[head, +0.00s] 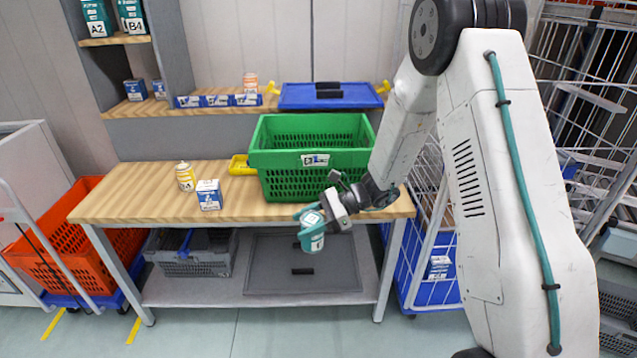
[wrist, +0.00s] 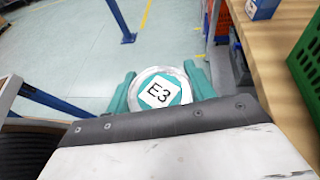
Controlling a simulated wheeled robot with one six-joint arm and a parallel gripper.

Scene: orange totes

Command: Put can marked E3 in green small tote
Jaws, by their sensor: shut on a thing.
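My gripper (head: 309,212) is shut on the can marked E3 (head: 312,240), a teal and white can. In the wrist view the can's lid (wrist: 160,93) with its E3 label sits between the two teal fingers. In the head view the can is held in front of the wooden table's front edge, apart from the table. The green small tote (head: 312,182) stands on the table, behind and above the gripper in the picture. Its inside looks empty where I can see it; its floor is partly hidden.
A small yellow tray (head: 239,165) touches or nearly touches the tote. A blue tote (head: 437,277) is at the right.

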